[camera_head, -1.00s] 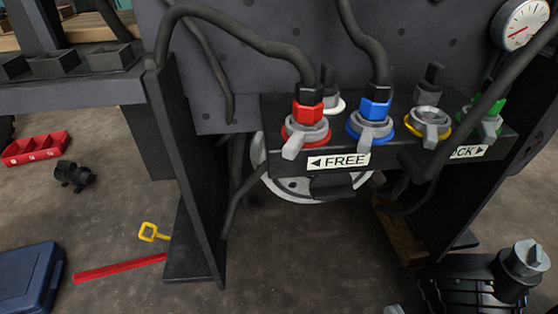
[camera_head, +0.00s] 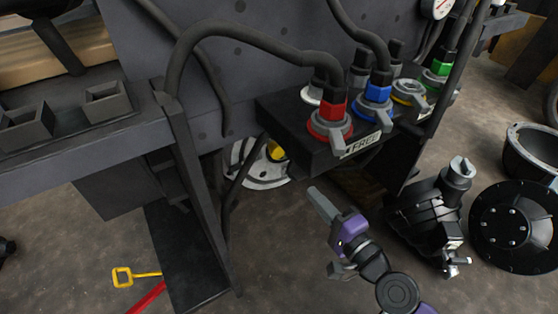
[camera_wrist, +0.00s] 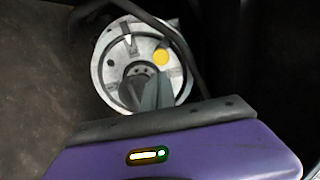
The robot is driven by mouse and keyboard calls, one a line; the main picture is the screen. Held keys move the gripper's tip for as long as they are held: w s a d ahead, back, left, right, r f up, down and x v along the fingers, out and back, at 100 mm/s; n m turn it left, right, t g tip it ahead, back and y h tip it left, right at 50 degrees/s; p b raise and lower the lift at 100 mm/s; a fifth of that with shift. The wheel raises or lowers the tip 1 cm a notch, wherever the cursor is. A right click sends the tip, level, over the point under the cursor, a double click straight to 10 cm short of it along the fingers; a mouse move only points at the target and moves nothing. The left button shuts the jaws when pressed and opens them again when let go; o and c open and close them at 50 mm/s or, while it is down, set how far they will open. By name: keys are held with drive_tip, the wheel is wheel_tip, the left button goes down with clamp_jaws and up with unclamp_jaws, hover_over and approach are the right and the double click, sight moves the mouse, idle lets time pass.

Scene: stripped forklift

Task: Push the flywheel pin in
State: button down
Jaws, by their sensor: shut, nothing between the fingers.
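The flywheel (camera_head: 262,174) is a pale grey disc low behind the valve block, partly hidden by the block and a dark post. A yellow round part (camera_head: 275,150), seemingly the pin, sits near its upper right. In the wrist view the flywheel (camera_wrist: 113,62) is seen nearly face on, with the yellow pin end (camera_wrist: 161,56) on its right half. My gripper (camera_head: 316,195) is shut and empty, below the valve block and to the right of the flywheel. In the wrist view its fingers (camera_wrist: 149,93) overlap the flywheel's lower part, below the pin; contact cannot be told.
The valve block (camera_head: 290,135) with red, blue, yellow and green couplings overhangs the flywheel. Dark hoses and a post (camera_head: 190,185) stand at left. A black machine part (camera_head: 425,215) and a round black cover (camera_head: 515,225) lie at right. A yellow-handled tool (camera_head: 125,276) lies on the floor.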

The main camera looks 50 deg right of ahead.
sight(278, 154)
drive_tip(key=p+x, duration=0.2)
drive_tip(key=x, duration=1.2)
drive_tip(key=shift+r, duration=0.1)
drive_tip(key=shift+x, duration=1.4)
drive_tip(key=shift+r, duration=0.1)
